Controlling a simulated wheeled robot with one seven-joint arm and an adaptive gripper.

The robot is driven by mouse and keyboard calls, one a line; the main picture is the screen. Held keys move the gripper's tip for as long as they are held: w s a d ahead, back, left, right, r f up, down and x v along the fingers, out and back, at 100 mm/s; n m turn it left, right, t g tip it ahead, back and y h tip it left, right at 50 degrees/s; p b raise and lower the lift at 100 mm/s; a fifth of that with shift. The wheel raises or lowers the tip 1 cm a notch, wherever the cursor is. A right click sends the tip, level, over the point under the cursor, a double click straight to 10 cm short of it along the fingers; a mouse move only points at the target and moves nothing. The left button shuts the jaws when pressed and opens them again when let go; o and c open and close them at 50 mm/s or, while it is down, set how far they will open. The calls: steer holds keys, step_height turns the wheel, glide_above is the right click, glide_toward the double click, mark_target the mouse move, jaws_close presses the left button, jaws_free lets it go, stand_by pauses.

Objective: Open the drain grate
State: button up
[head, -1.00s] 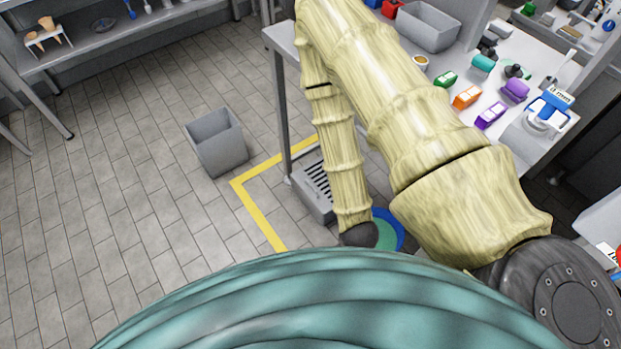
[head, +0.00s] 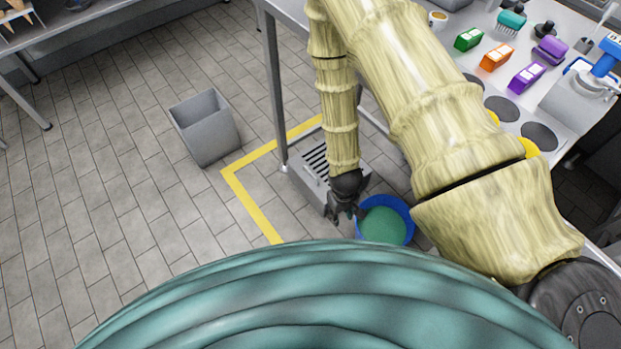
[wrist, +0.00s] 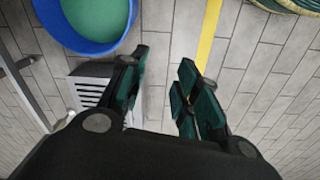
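The drain grate (head: 313,158) is a slotted panel on top of a low grey box (head: 306,182) on the floor under the table. In the wrist view its dark slots (wrist: 90,92) show left of my gripper, partly hidden by a finger. My gripper (head: 343,215) hangs at the box's near end, beside the blue bucket. In the wrist view my gripper (wrist: 160,90) has its green-padded fingers apart, with only floor between them. I cannot tell whether the grate is raised. My arm hides its right part in the head view.
A blue bucket (head: 408,217) with green contents stands right beside the box. A table leg (head: 273,90) rises at the box's far left corner. Yellow floor tape (head: 246,200) runs to the left. A grey bin (head: 205,130) stands further left on open tiles.

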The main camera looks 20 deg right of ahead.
steer(key=w+f+n+b, duration=0.1)
steer(key=w+f+b, duration=0.35)
steer(key=w, duration=0.25)
steer(key=w+f+b, duration=0.4)
steer(key=w+b, duration=0.2)
steer(key=w, duration=0.2)
steer(key=n+h+b, duration=0.1)
steer(key=n+b, duration=0.1)
steer(key=b, duration=0.8)
glide_toward(311, 173)
steer(key=shift+t, duration=0.3)
steer(key=f+b, duration=0.1)
steer(key=f, duration=0.1)
steer(key=f+b, duration=0.1)
steer(key=f, duration=0.2)
steer(key=d+f+b, duration=0.1)
steer(key=f, duration=0.2)
steer(key=shift+s, duration=0.1)
jaws_close()
